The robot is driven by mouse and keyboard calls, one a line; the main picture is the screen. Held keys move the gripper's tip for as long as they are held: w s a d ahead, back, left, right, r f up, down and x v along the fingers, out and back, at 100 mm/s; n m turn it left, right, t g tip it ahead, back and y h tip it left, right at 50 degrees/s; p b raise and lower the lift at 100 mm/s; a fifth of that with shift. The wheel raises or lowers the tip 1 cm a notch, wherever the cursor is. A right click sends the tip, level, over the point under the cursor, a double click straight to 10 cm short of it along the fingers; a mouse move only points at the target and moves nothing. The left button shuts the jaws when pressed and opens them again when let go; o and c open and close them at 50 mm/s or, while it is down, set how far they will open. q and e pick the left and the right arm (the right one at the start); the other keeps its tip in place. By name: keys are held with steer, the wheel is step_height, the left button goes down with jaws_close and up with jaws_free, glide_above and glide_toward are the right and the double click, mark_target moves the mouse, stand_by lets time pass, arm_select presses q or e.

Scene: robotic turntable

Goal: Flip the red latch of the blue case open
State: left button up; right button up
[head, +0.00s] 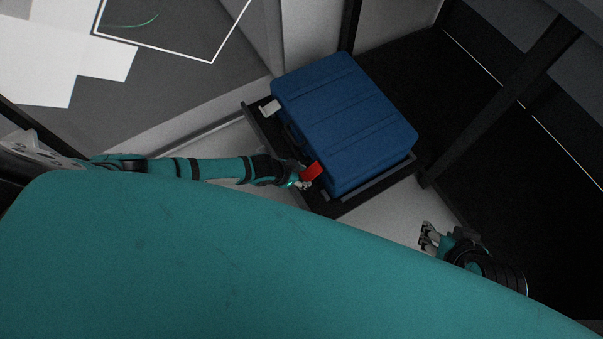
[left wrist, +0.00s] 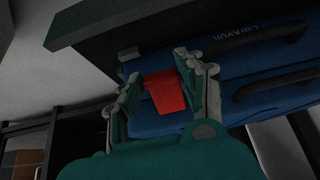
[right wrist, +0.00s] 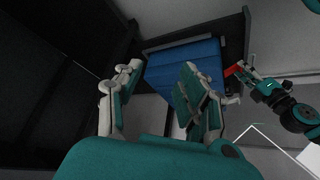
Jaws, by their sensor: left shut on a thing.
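The blue case (head: 345,120) lies on a dark tray. The red latch (head: 313,171) stands out from the case's left side, near its lower corner, and is tilted. My left gripper (head: 303,180) is at the latch. In the left wrist view the latch (left wrist: 168,97) sits between the fingers and the gripper is shut on it. A dark handle (head: 291,135) and a pale latch (head: 270,108) are farther up the same side. My right gripper (head: 429,237) is apart from the case, right of the tray. Its fingers (right wrist: 160,80) are spread and empty in the right wrist view.
The dark tray (head: 338,207) has a raised rim around the case. A dark post (head: 480,120) stands right of it. A pale low wall (head: 205,115) runs to the left. My teal body hides much of the lower head view.

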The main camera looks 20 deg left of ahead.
arm_select(q)
steer(key=shift+r+g+y+p, duration=0.3)
steer(key=shift+r+p, duration=0.1)
steer(key=shift+p, duration=0.1)
steer(key=shift+r+g+y+p, duration=0.4)
steer(key=shift+g+p, duration=0.1)
steer(key=shift+p, duration=0.35)
arm_select(e)
steer(key=shift+s+d+r+g, duration=0.65)
steer(key=shift+s+g, duration=0.65)
steer(key=shift+s, duration=1.1)
arm_select(q)
steer(key=shift+r+g+y+p, duration=0.2)
steer(key=shift+g+y+p, duration=0.2)
steer(key=shift+g+p, duration=0.2)
arm_select(e)
steer(key=shift+h, duration=0.3)
steer(key=shift+x, duration=2.75)
steer(key=shift+s, duration=0.15)
arm_select(q)
steer(key=o, duration=1.2)
steer(key=shift+c, duration=0.2)
steer(key=shift+r, duration=0.1)
